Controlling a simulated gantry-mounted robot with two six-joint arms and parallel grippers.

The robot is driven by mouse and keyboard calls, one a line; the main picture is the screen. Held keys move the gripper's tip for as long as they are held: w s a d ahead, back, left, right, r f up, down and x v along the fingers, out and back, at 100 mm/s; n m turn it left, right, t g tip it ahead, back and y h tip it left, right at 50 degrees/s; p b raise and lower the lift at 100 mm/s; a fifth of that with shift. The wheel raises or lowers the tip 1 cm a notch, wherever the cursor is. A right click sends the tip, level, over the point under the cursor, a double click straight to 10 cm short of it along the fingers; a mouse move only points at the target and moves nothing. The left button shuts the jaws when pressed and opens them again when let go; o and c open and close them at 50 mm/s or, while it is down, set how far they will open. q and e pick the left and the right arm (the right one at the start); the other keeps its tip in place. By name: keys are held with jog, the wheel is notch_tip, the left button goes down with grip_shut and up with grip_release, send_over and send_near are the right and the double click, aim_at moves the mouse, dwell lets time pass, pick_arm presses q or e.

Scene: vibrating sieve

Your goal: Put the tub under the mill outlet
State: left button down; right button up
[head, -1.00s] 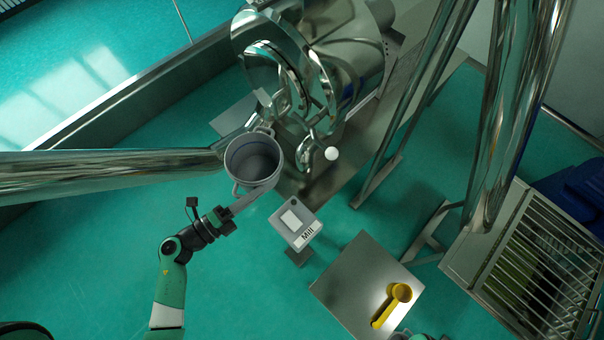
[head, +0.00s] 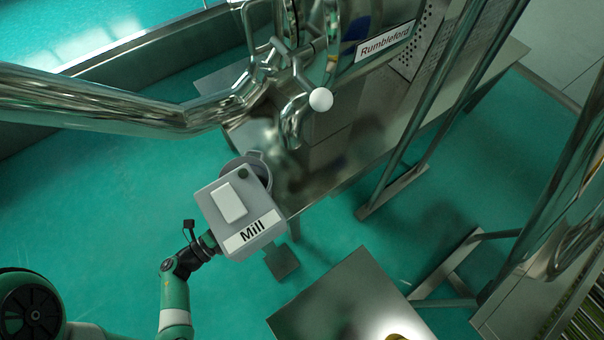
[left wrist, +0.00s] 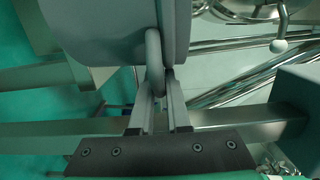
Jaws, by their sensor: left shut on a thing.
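The grey tub (head: 258,163) is largely hidden behind the Mill box in the head view; only part of its rim and inside shows. In the left wrist view the tub (left wrist: 115,30) fills the upper left, with its loop handle between the fingers. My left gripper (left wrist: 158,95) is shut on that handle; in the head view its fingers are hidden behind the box. The grey box labelled Mill (head: 232,207) stands on a post in front of the tub. I cannot tell which opening is the mill outlet. My right gripper is not in view.
Shiny machine pipes (head: 290,115) and a white ball knob (head: 321,100) are just above the tub in the picture. A large steel pipe (head: 120,105) crosses from the left. A steel table (head: 340,300) stands at the bottom, with a yellow thing (head: 397,337) at its edge.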

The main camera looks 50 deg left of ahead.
pick_arm(q)
jog(key=shift+f, duration=0.4)
jog(key=shift+r, duration=0.1)
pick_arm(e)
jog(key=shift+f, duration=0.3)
pick_arm(q)
jog(key=w+f+b, duration=0.1)
jog(key=w+b, duration=0.2)
jog(key=w, duration=0.3)
jog(key=w+f+b, duration=0.1)
jog(key=w+b, duration=0.2)
jog(key=w, duration=0.3)
jog(key=w+f+b, duration=0.2)
jog(key=w+b, duration=0.1)
jog(key=w, duration=0.3)
jog(key=shift+d, duration=0.3)
jog(key=shift+s+r, duration=0.1)
jog(key=shift+r, duration=0.15)
jog(key=c, duration=1.3)
grip_release()
jog(key=shift+f, duration=0.15)
jog(key=shift+c, duration=0.2)
jog(key=o, duration=0.5)
jog(key=shift+c, duration=0.2)
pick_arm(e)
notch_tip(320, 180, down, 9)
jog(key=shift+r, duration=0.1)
